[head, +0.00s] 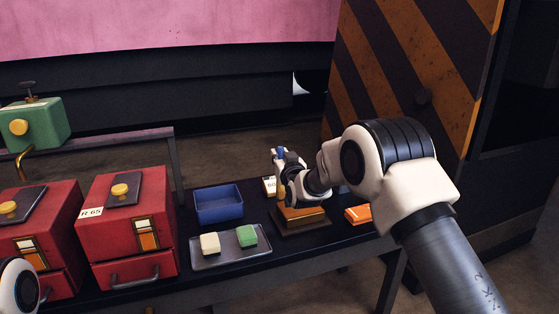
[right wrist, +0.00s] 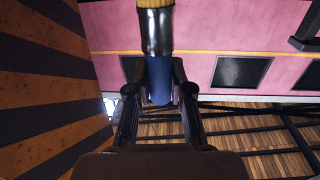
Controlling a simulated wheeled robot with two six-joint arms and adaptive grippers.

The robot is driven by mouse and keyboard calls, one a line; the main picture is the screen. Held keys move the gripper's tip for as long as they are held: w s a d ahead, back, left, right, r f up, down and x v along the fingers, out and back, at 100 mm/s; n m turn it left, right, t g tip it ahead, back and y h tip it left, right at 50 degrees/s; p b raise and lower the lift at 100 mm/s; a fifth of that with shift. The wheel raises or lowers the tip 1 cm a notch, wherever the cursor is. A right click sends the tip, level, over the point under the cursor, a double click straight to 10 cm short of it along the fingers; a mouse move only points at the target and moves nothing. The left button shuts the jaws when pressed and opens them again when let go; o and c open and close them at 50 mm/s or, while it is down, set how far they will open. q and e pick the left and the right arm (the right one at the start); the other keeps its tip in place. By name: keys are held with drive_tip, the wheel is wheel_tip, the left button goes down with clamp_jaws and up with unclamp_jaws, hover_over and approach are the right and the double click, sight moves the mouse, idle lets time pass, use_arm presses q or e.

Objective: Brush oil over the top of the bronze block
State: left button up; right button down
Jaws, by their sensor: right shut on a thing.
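The bronze block (head: 303,218) sits on a dark base on the bench, partly hidden behind my right gripper. My right gripper (head: 283,168) is above the block, shut on a brush. The brush's blue handle (head: 280,153) sticks up past the fingers in the head view. The right wrist view shows the blue handle (right wrist: 159,80) between the fingers, with a dark shiny collar and tan bristles beyond. Whether the bristles touch the block is hard to tell. My left gripper is out of view.
A blue open tray (head: 219,190) stands left of the block. In front of it a grey tray (head: 205,262) holds a cream block and a green block. An orange item (head: 358,214) lies right of the bronze block. Red boxes (head: 125,225) stand at left.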

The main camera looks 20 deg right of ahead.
sight(279, 148)
wheel_tip(279, 148, up, 2)
drive_tip(key=shift+w+a+p, duration=0.1)
drive_tip(key=shift+a+p, duration=0.05)
drive_tip(key=shift+p, duration=0.3)
drive_tip(key=shift+r+p, duration=0.75)
drive_tip(key=shift+r, duration=0.55)
